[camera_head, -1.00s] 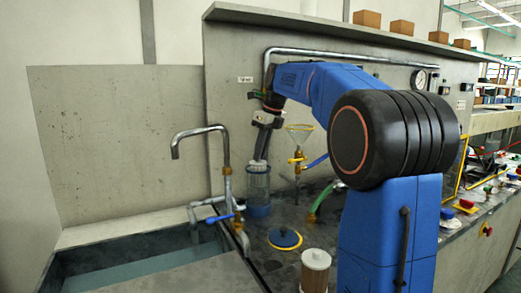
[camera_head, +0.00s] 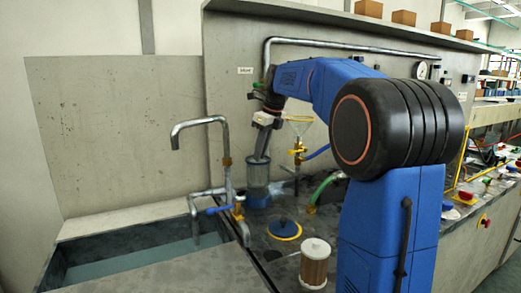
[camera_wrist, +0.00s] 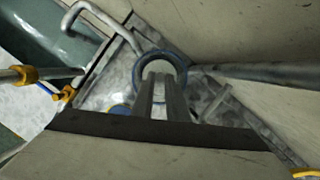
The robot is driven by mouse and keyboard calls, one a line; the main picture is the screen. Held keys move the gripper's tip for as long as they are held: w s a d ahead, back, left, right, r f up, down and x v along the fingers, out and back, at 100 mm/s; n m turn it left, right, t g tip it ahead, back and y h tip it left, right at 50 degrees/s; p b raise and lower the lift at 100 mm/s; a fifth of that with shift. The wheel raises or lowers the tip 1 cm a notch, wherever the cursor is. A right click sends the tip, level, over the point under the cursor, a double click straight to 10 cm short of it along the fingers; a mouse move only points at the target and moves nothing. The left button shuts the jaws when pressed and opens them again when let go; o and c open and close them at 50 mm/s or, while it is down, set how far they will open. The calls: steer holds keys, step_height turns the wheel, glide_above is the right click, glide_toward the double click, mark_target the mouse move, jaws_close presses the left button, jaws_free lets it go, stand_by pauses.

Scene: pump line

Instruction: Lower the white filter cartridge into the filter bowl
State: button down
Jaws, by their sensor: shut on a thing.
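The clear filter bowl (camera_head: 257,177) with a blue base stands upright on the bench by the back panel. My gripper (camera_head: 261,157) points down at its mouth, jaws shut on the white filter cartridge. Only a little of the cartridge shows between the fingertips; its lower part seems to be inside the bowl, blurred by the wall. In the wrist view, the bowl's dark blue rim (camera_wrist: 181,66) rings the fingertips (camera_wrist: 160,82), with a pale patch of cartridge (camera_wrist: 160,67) between them. Whether the cartridge rests on the bowl's bottom cannot be told.
A blue lid with a yellow ring (camera_head: 284,229) and a brownish cartridge with a white cap (camera_head: 315,262) sit on the bench in front. A tap (camera_head: 226,150) and sink are left of the bowl. A yellow-fitted valve and funnel (camera_head: 298,145) stand close right.

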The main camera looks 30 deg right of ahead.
steer(key=shift+f, duration=0.9)
steer(key=c, duration=1.7)
jaws_free()
steer(key=shift+c, duration=1)
step_height(320, 180, up, 12)
